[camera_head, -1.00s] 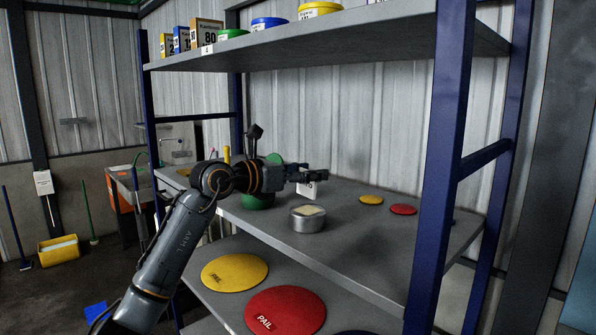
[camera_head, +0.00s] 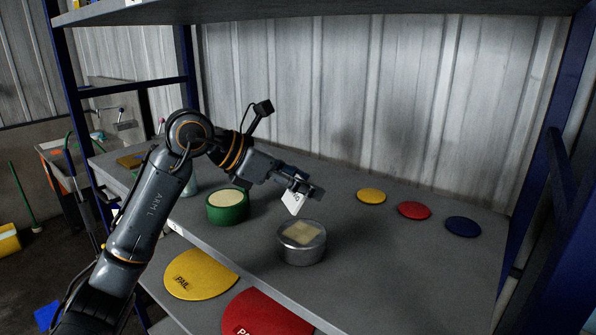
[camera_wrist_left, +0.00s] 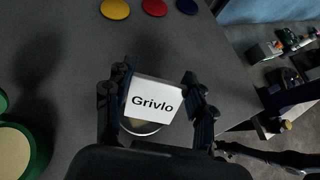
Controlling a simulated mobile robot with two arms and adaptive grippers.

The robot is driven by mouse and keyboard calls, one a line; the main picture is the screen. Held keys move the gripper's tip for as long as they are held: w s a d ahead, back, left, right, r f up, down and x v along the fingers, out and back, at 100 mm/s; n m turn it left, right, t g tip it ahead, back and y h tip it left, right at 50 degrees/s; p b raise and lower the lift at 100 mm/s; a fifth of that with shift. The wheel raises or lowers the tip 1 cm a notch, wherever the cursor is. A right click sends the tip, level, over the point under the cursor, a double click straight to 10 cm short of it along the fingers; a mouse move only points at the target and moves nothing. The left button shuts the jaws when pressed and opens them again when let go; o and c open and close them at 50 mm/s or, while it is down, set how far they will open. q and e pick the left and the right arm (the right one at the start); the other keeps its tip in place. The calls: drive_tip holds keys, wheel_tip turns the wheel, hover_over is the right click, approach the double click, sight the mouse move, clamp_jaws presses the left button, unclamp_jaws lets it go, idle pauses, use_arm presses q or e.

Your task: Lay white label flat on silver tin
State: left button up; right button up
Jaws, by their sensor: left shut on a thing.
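The white label (camera_head: 293,203) is held tilted in my left gripper (camera_head: 306,189). In the left wrist view the label (camera_wrist_left: 153,101) reads "Grivlo" and sits between the two fingers. The silver tin (camera_head: 301,252) stands upright on the grey shelf, with a pale yellowish patch on its top. The label hangs just above and slightly left of the tin, apart from it in the head view. In the left wrist view the label hides most of the tin (camera_wrist_left: 140,128). My right gripper is not in view.
A green tin (camera_head: 228,212) stands left of the silver tin. Yellow (camera_head: 371,196), red (camera_head: 414,210) and blue (camera_head: 463,226) discs lie to the right on the shelf. A lower shelf holds larger yellow (camera_head: 200,272) and red discs. A blue post (camera_head: 560,160) stands at right.

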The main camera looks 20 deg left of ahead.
use_arm(q)
drive_tip(key=shift+d+r+p, duration=0.1)
drive_tip(key=shift+p, duration=0.25)
drive_tip(key=shift+f+y+p, duration=0.2)
drive_tip(key=shift+y+p, duration=0.1)
drive_tip(key=shift+p, duration=0.05)
drive_tip(key=shift+w+f+g+p, duration=0.2)
drive_tip(key=shift+f+g+p, duration=0.05)
drive_tip(key=shift+g+p, duration=0.15)
drive_tip(key=shift+w+d+f+g+y+p, duration=0.1)
drive_tip(key=shift+w+f+g+y+p, duration=0.15)
drive_tip(key=shift+f+y+p, duration=0.55)
drive_tip(key=shift+d+g+p, duration=0.2)
drive_tip(key=shift+g+p, duration=0.15)
drive_tip(key=shift+p, duration=0.45)
drive_tip(key=shift+w+d+f+g+y+p, duration=0.15)
drive_tip(key=shift+f+g+y+p, duration=0.15)
drive_tip(key=shift+f+y+p, duration=0.5)
drive_tip(key=shift+f+p, duration=0.15)
drive_tip(key=shift+p, duration=0.2)
drive_tip(key=shift+f+b, duration=0.6)
drive_tip(key=shift+f, duration=0.25)
drive_tip(key=shift+w+f+g+b, duration=0.1)
drive_tip(key=shift+f+g+b, duration=0.25)
drive_tip(key=shift+f, duration=0.55)
